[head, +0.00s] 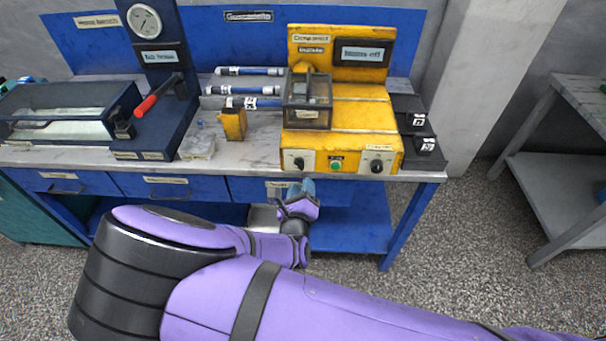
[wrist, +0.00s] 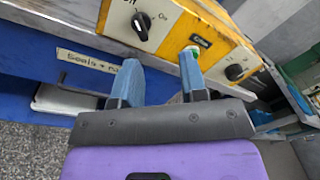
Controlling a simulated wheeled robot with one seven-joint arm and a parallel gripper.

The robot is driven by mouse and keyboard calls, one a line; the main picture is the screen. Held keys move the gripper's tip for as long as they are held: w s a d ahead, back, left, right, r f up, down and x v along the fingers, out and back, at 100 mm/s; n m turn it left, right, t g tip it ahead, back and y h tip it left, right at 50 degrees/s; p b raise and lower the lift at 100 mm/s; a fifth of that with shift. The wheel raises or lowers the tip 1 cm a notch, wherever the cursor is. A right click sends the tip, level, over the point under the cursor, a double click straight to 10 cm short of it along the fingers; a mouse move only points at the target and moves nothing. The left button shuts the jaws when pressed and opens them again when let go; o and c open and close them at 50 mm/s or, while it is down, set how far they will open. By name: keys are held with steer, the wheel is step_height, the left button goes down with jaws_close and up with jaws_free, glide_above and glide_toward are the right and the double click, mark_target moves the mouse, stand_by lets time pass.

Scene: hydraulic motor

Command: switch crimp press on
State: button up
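The yellow crimp press (head: 345,110) stands on the right part of the bench. Its display (head: 363,54) appears to read "Mains off". The front panel carries a black left knob (head: 299,162), a green button (head: 336,165) and a black right knob (head: 376,166). In the wrist view the left knob (wrist: 141,22) is at the top, the green button (wrist: 190,50) is at the right fingertip, and the right knob (wrist: 234,71) is farther right. My gripper (head: 300,184) is below and in front of the panel. Its blue fingers (wrist: 160,62) are apart and empty; contact with the button cannot be told.
The bench's front edge (head: 225,168) and a drawer labelled for seals (wrist: 75,57) lie close to my gripper. A dark gauge press with a red lever (head: 158,95) stands left.

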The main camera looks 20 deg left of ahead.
mark_target(299, 168)
steer(key=shift+n+y, duration=0.8)
steer(key=shift+n, duration=0.1)
steer(key=w+a, duration=0.1)
steer(key=w, duration=0.2)
steer(key=w+a+f, duration=0.1)
steer(key=w, duration=0.1)
steer(key=w+a, duration=0.1)
steer(key=w, duration=0.2)
steer(key=shift+w+a+f, duration=0.2)
steer(key=shift+w+f, duration=0.15)
steer(key=c, duration=0.6)
